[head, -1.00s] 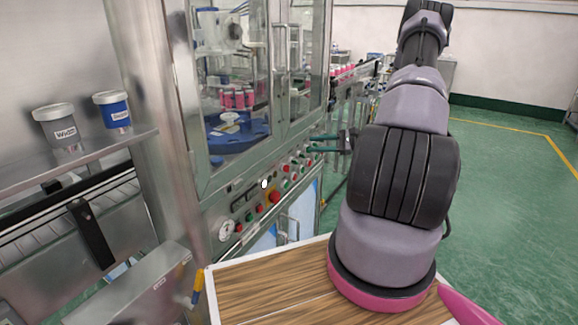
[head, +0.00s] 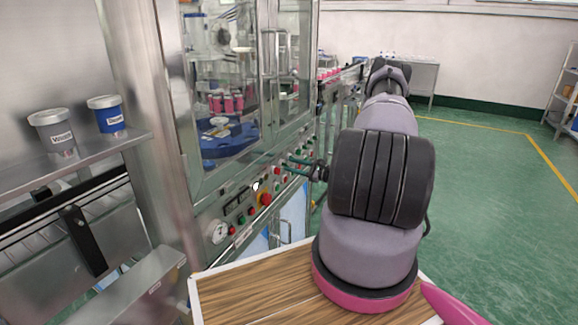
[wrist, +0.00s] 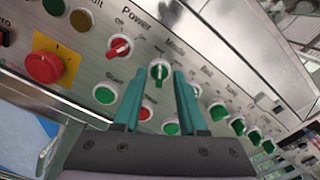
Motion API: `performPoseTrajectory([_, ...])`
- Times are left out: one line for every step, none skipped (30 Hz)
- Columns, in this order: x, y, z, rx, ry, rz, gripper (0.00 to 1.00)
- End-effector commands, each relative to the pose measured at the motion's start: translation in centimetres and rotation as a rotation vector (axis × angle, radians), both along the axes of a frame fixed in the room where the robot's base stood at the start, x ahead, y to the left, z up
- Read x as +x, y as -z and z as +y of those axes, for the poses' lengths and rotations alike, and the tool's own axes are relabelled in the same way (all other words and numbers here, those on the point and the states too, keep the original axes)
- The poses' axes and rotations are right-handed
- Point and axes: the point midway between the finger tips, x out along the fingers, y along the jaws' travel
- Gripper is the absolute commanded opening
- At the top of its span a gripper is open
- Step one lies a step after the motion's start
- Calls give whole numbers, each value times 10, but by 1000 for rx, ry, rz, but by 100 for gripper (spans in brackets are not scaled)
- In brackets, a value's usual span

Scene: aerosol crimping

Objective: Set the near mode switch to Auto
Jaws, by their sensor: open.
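The near mode switch (wrist: 160,69) is a green knob on a pale round base under the label "Mode" in the wrist view. Its handle looks about upright; its position legends are too blurred to read. My gripper (wrist: 158,75) is open, with its two teal fingers on either side of the knob in that view. I cannot tell whether they touch it. In the head view my gripper (head: 303,170) reaches the control panel (head: 210,212) from the right, and the mode switch cannot be made out there.
A red-handled power switch (wrist: 118,47) sits left of the mode switch. A green start button (wrist: 105,93) and a red button (wrist: 146,110) lie below. A red emergency button (wrist: 44,67) is further left, and several green switches (wrist: 218,111) run right. Glass doors (head: 225,90) stand above the panel.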

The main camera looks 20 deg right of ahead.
Motion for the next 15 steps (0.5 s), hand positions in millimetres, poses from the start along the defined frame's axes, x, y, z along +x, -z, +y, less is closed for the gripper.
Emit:
performPoseTrajectory([5, 0, 5, -1, -2, -1, 41])
performPoseTrajectory([7, 0, 6, -1, -2, -1, 41])
performPoseTrajectory([9, 0, 8, 0, -1, 0, 41])
performPoseTrajectory([11, 0, 9, 0, -1, 0, 41])
performPoseTrajectory([12, 0, 10, -1, 0, 1, 41])
performPoseTrajectory([13, 0, 11, -1, -1, 1, 41])
performPoseTrajectory([14, 0, 11, -1, -1, 1, 41])
performPoseTrajectory([14, 0, 12, -1, -1, 1, 41])
performPoseTrajectory([14, 0, 12, -1, -1, 1, 41])
performPoseTrajectory([14, 0, 12, -1, 0, 1, 41])
performPoseTrajectory([14, 0, 12, -1, 0, 1, 41])
performPoseTrajectory([14, 0, 12, -1, 0, 1, 41])
performPoseTrajectory([14, 0, 12, -1, 0, 1, 41])
performPoseTrajectory([14, 0, 11, -1, 0, 1, 41])
performPoseTrajectory([14, 0, 11, -1, 0, 1, 34])
